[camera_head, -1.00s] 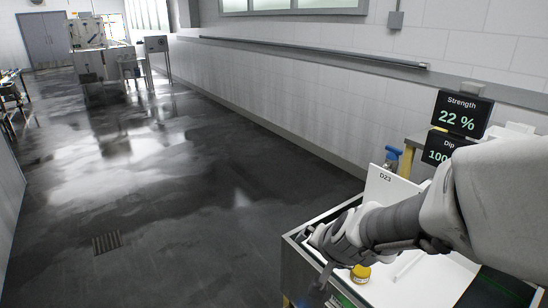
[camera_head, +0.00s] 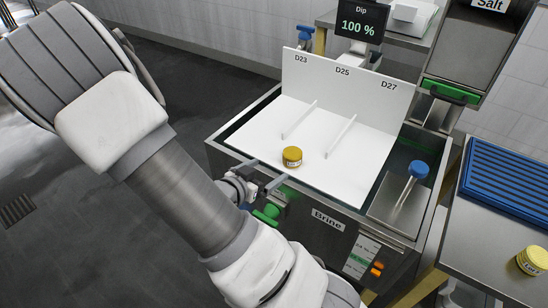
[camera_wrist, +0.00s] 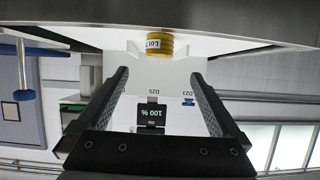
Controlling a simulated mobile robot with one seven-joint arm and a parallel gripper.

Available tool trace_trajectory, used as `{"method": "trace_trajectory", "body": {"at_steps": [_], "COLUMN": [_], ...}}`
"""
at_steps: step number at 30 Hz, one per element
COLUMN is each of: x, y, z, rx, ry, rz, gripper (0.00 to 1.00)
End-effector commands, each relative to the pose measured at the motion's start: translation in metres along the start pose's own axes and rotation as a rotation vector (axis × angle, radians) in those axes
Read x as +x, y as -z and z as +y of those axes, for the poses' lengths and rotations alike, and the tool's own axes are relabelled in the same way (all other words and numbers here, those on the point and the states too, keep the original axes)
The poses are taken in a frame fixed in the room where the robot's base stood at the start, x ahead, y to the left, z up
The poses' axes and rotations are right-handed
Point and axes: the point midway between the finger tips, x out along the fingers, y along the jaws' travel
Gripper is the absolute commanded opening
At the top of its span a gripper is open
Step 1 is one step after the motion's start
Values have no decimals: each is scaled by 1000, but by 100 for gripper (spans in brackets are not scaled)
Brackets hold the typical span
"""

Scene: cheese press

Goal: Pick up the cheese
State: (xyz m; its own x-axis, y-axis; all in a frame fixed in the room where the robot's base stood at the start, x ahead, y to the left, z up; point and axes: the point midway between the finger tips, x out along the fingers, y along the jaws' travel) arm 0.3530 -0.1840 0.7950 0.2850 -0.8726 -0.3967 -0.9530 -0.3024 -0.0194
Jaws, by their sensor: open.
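A small round yellow cheese (camera_head: 292,157) with a pale label stands on the white divided plate (camera_head: 352,178) of the brine station, near its front edge. The wrist view, which is upside down, shows this cheese (camera_wrist: 160,43) with its "LOT" label facing me, centred between and beyond the fingertips. My gripper (camera_head: 262,176) is at the station's front rim, just short of the cheese. Its fingers (camera_wrist: 160,78) are spread, with nothing between them. A second yellow cheese (camera_head: 533,261) stands on the metal table at the right.
The plate has upright dividers (camera_head: 340,136) and a back panel marked D23, D25, D27. The metal front rim (camera_head: 335,208) of the brine station lies under my gripper. A blue-knobbed handle (camera_head: 419,170) stands to the right. A blue ribbed rack (camera_head: 515,185) is further right.

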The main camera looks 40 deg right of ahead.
Motion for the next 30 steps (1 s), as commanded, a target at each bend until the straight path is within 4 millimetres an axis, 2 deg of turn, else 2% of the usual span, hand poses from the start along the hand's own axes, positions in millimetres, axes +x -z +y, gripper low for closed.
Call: {"method": "trace_trajectory", "body": {"at_steps": [5,8,18,21,30], "x": [9,23,97,113,136], "y": [2,2,6,8,11], "z": [10,11,13,13,12], "rx": [-9,-7,-7,-7,-7], "ry": [-33,-37,-36,-35,-33], "rz": [60,63,61,60,59], "gripper": [100,100,100,100,100]}}
